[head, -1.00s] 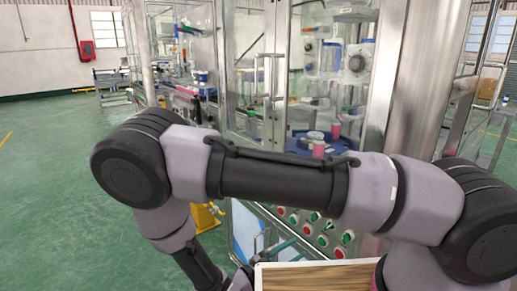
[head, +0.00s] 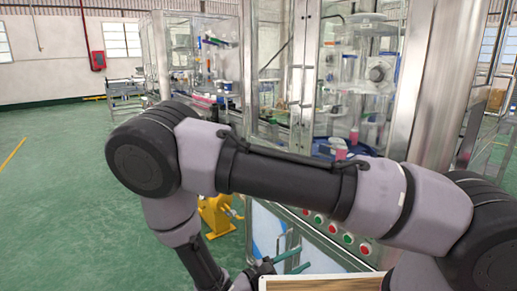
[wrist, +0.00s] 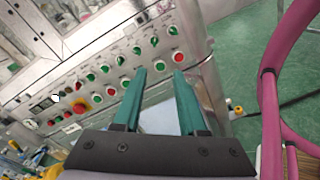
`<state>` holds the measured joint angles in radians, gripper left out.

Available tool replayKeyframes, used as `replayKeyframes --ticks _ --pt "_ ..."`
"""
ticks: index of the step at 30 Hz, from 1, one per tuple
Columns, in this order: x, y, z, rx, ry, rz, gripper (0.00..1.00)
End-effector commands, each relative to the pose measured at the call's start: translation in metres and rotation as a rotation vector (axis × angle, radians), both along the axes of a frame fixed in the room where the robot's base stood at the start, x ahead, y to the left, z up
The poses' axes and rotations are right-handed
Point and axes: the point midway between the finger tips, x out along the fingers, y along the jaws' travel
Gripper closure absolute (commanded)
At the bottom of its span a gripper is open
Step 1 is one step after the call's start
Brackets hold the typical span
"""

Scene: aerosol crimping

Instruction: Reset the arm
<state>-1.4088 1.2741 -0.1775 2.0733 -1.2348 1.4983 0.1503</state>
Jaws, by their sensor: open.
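My gripper shows in the wrist view as two teal fingers (wrist: 158,100) held apart, with nothing between them. It points toward the lower front of the machine, just below a panel of red and green buttons (wrist: 115,75). In the head view my gripper (head: 285,260) shows low in the picture, its teal fingers pointing right in front of the machine's lower panel. My arm is bent across the middle of the head view and hides part of the machine.
The glass-walled machine (head: 300,70) stands close ahead, with a steel post at right. A pink tubular frame (wrist: 268,95) is right of my gripper in the wrist view. A wooden-topped surface (head: 320,284) lies at the bottom. Green floor (head: 50,200) is open at left.

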Motion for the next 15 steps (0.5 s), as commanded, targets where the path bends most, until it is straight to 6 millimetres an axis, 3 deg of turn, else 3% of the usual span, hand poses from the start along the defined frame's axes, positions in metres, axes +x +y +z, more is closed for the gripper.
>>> replayKeyframes --ticks 8,15 --pt "0.004 -0.001 0.022 0.105 0.011 -0.126 0.59" --pt "0.01 -0.004 0.055 0.268 0.017 -0.307 0.59"
